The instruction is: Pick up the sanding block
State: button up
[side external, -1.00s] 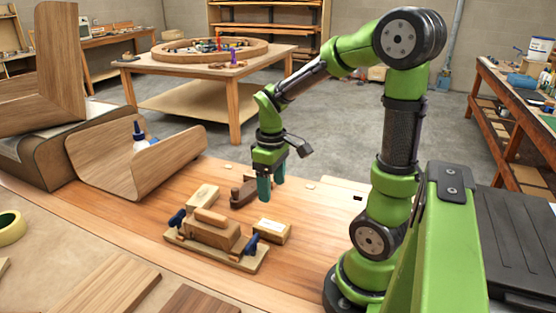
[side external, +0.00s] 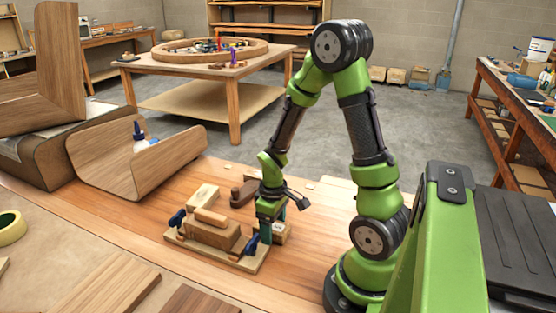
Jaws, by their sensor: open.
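A small pale wooden block (side external: 282,236), which looks like the sanding block, lies on the workbench right of the clamping jig. My gripper (side external: 273,236) is down at this block, with its teal fingers open. The near finger covers the block's left part, and its right part shows beside the fingers. I cannot tell whether the fingers touch it. Another pale block (side external: 203,195) lies behind the jig, and a brown hand plane (side external: 242,194) lies just left of my gripper's wrist.
The clamping jig (side external: 212,236), with blue clamps, stands close left of my gripper. A bent wood shell (side external: 110,160) with a glue bottle (side external: 140,135) stands farther left. The workbench (side external: 150,225) is clear in front of the shell.

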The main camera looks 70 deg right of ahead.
aim_at(274, 225)
jog(key=c, duration=0.7)
notch_tip(274, 225, up, 10)
jog(key=shift+c, duration=0.2)
